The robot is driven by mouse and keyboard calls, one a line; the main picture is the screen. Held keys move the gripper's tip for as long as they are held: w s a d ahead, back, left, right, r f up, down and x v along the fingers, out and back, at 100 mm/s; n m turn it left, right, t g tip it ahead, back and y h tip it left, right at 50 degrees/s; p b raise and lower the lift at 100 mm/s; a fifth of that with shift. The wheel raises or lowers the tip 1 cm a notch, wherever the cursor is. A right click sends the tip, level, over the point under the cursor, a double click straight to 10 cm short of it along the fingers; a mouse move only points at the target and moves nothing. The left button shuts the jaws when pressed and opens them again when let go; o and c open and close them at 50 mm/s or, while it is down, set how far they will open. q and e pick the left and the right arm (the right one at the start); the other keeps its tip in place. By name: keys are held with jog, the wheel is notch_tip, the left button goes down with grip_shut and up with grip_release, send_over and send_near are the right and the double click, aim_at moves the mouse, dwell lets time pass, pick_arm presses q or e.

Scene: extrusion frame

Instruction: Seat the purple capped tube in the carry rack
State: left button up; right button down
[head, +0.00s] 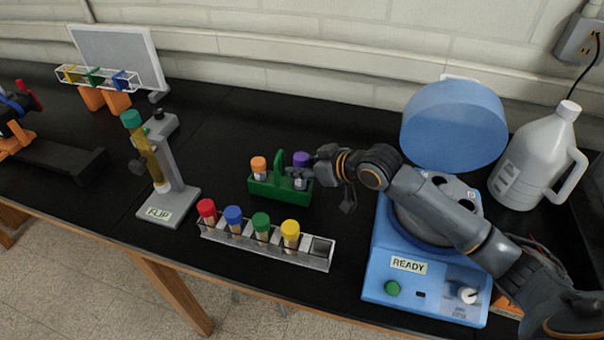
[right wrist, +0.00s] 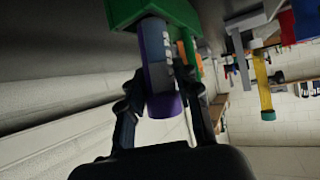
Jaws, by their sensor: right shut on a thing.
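The purple capped tube (head: 301,160) stands about upright over the right end of the green carry rack (head: 263,189). My right gripper (head: 318,171) reaches in from the right and is shut on it. In the right wrist view the purple cap (right wrist: 165,105) lies between the two fingers (right wrist: 160,84). The tube's far end meets the green rack block (right wrist: 124,11) there; how deep it sits is hidden. An orange capped tube (head: 259,164) stands in the rack's left end, with the green handle between. My left gripper is not in view.
A clear rack (head: 318,261) with red, blue, green and yellow capped tubes stands in front; its right end is empty. A blue centrifuge (head: 379,262) with open lid is at right, beside a white jug (head: 530,160). A grey FLIP stand (head: 180,205) is at left.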

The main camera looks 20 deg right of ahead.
notch_tip(320, 180, down, 3)
jog(key=shift+s+f, duration=0.1)
jog(key=shift+f, duration=0.15)
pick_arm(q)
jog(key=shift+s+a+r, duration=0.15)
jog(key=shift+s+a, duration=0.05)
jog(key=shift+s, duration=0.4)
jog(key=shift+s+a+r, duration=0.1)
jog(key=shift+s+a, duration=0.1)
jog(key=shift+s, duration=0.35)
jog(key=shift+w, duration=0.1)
pick_arm(e)
jog(key=shift+f, duration=0.1)
